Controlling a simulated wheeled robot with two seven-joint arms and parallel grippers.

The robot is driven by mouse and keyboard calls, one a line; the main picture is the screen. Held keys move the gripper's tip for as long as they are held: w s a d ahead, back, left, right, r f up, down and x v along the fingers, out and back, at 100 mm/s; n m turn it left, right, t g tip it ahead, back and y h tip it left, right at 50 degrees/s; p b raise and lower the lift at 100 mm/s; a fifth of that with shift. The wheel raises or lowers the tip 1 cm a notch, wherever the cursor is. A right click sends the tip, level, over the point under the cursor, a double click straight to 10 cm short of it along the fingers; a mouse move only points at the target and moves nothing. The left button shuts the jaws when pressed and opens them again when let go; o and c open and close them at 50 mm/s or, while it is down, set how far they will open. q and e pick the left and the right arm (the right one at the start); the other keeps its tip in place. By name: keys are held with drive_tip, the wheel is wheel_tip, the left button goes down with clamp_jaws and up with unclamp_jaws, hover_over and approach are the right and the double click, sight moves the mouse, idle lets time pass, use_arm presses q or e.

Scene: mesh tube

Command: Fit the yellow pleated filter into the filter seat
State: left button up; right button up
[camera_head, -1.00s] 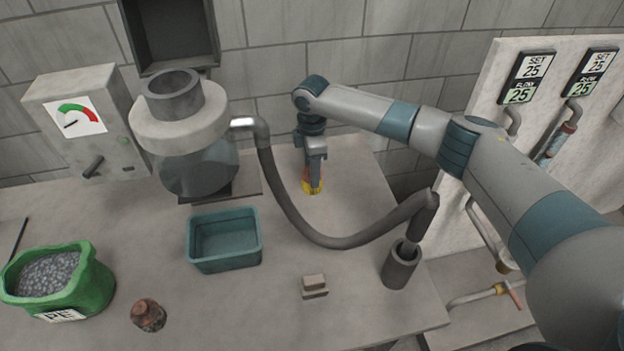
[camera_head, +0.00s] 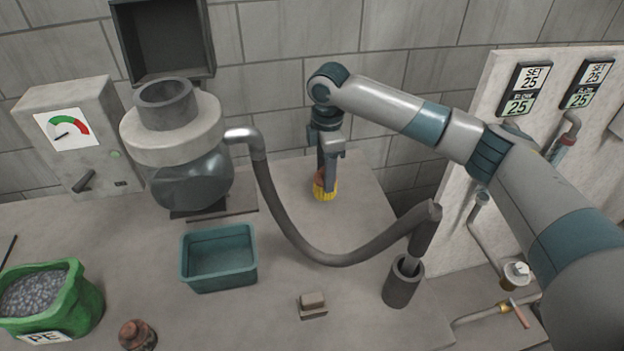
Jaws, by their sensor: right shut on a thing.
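The yellow pleated filter (camera_head: 324,190) is at the back of the bench, right of the hose, with an orange-red top. My right gripper (camera_head: 325,174) points down from above and is shut on the filter. I cannot tell whether the filter touches the bench or hangs just over it. A grey hopper machine (camera_head: 170,140) with an open round top (camera_head: 165,92) stands at the back left; a dark box-like lid (camera_head: 163,40) is raised behind it. I cannot tell for certain which part is the filter seat. My left gripper does not show.
A grey hose (camera_head: 290,225) curves from the machine to a dark cup (camera_head: 403,283) at the right. A teal bin (camera_head: 219,260), a small block (camera_head: 312,304), a green pellet bag (camera_head: 50,300) and a rusty jar (camera_head: 137,335) stand on the bench.

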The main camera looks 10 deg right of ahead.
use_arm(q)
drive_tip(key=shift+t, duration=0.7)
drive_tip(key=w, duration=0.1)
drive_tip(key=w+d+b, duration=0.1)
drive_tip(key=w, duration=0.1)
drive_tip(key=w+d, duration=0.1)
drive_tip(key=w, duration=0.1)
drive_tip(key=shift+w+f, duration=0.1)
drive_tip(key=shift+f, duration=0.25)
use_arm(e)
drive_tip(key=s+d+r, duration=0.4)
drive_tip(key=d, duration=0.1)
drive_tip(key=shift+s+d+r, duration=0.15)
drive_tip(key=shift+s+d, duration=0.05)
drive_tip(key=shift+s, duration=0.15)
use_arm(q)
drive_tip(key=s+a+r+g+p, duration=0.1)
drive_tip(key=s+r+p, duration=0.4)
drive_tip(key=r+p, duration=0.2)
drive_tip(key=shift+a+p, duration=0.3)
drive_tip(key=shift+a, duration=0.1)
use_arm(e)
drive_tip(key=s+a+r+m, duration=0.2)
drive_tip(key=s+r+m, duration=0.9)
drive_tip(key=m, duration=0.7)
drive_tip(key=shift+s+a+r, duration=0.3)
drive_tip(key=shift+s+r, duration=0.05)
drive_tip(key=shift+r, duration=0.5)
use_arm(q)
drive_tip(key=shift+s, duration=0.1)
